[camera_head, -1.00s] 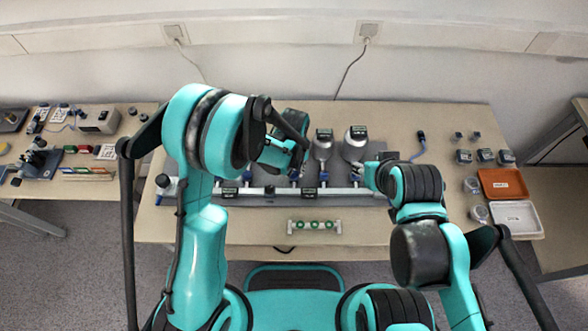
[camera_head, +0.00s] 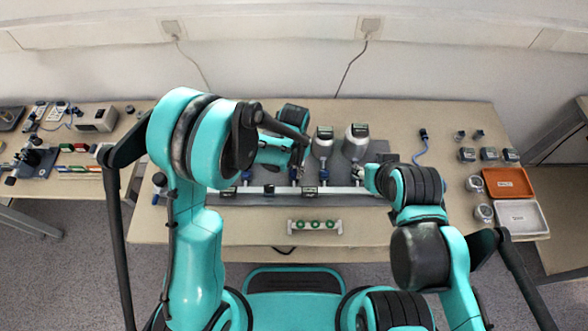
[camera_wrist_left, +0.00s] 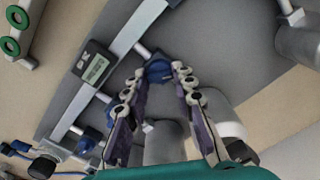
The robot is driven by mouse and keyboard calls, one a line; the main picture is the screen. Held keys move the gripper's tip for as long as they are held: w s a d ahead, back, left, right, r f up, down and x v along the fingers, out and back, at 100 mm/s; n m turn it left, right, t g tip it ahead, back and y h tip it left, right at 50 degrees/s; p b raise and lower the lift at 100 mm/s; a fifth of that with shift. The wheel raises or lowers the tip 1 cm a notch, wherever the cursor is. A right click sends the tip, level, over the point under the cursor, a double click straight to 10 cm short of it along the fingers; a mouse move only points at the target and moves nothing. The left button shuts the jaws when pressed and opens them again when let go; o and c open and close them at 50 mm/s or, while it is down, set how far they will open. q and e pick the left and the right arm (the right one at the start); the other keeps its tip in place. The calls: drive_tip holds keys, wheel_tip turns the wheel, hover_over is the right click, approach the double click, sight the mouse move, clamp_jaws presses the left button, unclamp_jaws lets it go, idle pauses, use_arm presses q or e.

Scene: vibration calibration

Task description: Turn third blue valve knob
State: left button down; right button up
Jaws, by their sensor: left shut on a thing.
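A row of blue valve knobs sits along a pale pipe manifold (camera_head: 260,190) on a grey mat in the head view. My left gripper (camera_head: 301,158) reaches down at the manifold, partly hidden by its own arm. In the left wrist view, the left gripper (camera_wrist_left: 158,82) has its fingers on both sides of a blue valve knob (camera_wrist_left: 158,70) and is shut on it. Another blue knob (camera_wrist_left: 110,114) lies beside the left finger, near a digital display (camera_wrist_left: 93,68). My right gripper (camera_head: 361,172) is by the right end of the manifold; its jaws are too small to read.
Grey cylinders with dark tops (camera_head: 356,141) stand behind the pipe. A white holder with green rings (camera_head: 314,225) lies in front. An orange tray (camera_head: 528,194) and a white tray (camera_head: 541,229) are at the right. The front table strip is mostly clear.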

sight(294, 171)
use_arm(q)
drive_tip(key=m+b, duration=0.1)
drive_tip(key=m, duration=0.4)
drive_tip(key=shift+m, duration=0.3)
drive_tip(key=m+b, duration=0.1)
drive_tip(key=m, duration=0.4)
drive_tip(key=shift+m, duration=0.3)
drive_tip(key=c, duration=1.2)
unclamp_jaws()
wheel_tip(294, 171, up, 12)
